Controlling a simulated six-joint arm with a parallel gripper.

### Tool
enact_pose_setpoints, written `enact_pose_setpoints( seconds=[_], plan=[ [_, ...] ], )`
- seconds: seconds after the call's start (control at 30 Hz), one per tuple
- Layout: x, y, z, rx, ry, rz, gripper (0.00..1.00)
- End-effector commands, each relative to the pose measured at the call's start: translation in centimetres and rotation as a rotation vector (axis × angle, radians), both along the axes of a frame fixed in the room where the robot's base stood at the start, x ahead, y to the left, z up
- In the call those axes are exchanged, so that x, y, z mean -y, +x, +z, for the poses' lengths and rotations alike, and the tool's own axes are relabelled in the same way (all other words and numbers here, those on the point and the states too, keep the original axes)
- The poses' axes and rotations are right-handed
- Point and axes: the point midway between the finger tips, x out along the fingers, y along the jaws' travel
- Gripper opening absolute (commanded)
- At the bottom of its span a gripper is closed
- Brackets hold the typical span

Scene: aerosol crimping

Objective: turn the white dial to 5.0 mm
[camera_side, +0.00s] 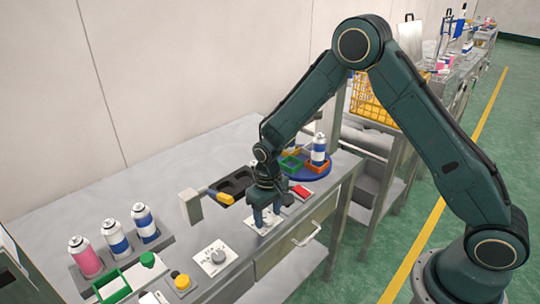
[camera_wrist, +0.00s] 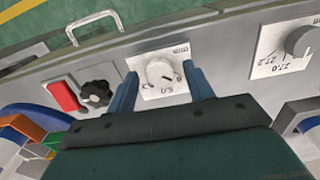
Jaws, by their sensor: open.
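The white dial (camera_wrist: 160,73) sits on a white scale plate (camera_wrist: 178,97) in the wrist view. The plate's printing is upside down there, and a 5.0 label shows below the dial. A dark mark on the dial points down and right, close to that label; the exact reading is too small to tell. My gripper (camera_wrist: 161,70) is open, with one finger on each side of the dial and visible gaps between. In the side view my gripper (camera_side: 265,216) points down over the white plate (camera_side: 253,225) and hides the dial.
A grey dial (camera_side: 217,256) on another white plate lies left of my gripper in the side view. A red switch (camera_wrist: 63,96) and a black knob (camera_wrist: 96,93) are close by. Cans (camera_side: 115,240) stand at left; a blue turntable (camera_side: 318,172) is behind.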

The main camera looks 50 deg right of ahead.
Motion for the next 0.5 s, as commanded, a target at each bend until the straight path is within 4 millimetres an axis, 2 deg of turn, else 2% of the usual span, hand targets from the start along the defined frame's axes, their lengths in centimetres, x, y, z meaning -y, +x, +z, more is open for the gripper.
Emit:
enact_pose_setpoints(
  seconds=[0.07, 0.27, 0.5],
  plan=[
    [0.00, 0.00, 0.01, 0.000, 0.000, 0.000, 0.48],
    [0.00, 0.00, 0.03, 0.000, 0.000, 0.000, 0.09],
    [0.01, 0.01, 0.04, 0.000, 0.000, -0.009, 0.07]
  ],
)
